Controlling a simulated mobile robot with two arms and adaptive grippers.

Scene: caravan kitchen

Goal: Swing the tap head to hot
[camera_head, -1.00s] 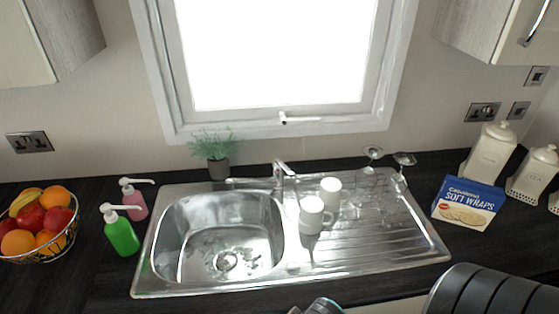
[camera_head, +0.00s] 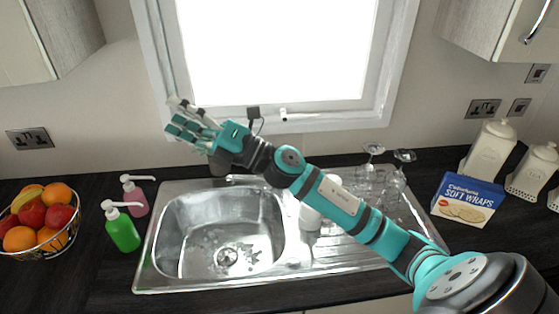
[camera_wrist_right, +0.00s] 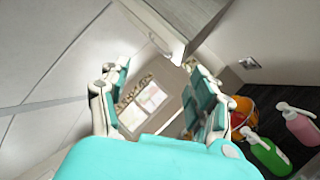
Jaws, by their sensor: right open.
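The tap is mostly hidden behind my right arm in the head view. Only a low metal piece (camera_head: 240,179) at the sink's back rim shows, and I cannot tell which part of the tap it is. My right gripper (camera_head: 172,117) is open and empty, raised in front of the window's lower left, with its fingers pointing left. In the right wrist view the open fingers (camera_wrist_right: 158,78) have nothing between them, and no tap shows there. My left gripper is not in view.
The steel sink (camera_head: 165,228) is below my right arm. Green (camera_head: 122,232) and pink (camera_head: 135,198) soap bottles and a fruit bowl (camera_head: 40,240) stand left. White mugs (camera_head: 310,218) are partly behind my arm.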

